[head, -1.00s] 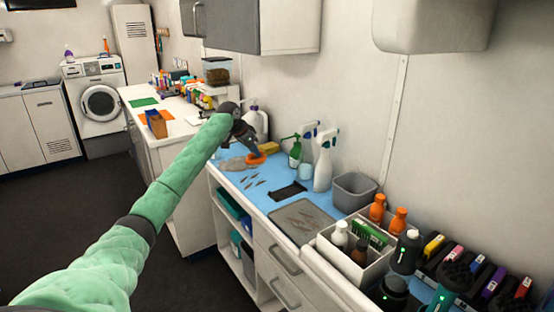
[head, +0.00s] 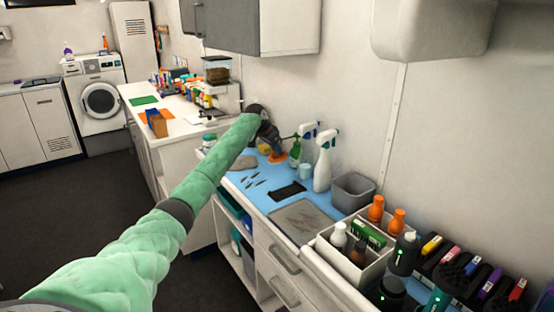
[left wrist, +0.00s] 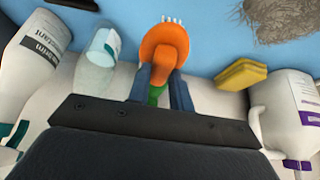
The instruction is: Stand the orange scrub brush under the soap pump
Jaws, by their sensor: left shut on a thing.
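The orange scrub brush (head: 277,157) is in my left gripper (head: 274,146), at the back of the blue mat. In the left wrist view the brush (left wrist: 165,48) sits between the two fingers of my left gripper (left wrist: 160,80), its white bristles pointing to the picture's top. I cannot tell whether it touches the mat. A green bottle with a green pump-like top (head: 295,153) stands just right of the gripper. In the left wrist view something green (left wrist: 155,95) shows behind the fingers, mostly hidden. My right gripper is not in view.
A yellow sponge (left wrist: 241,75) and a white jug (left wrist: 285,110) are on the brush's other side. A grey bin (head: 353,190) stands farther right.

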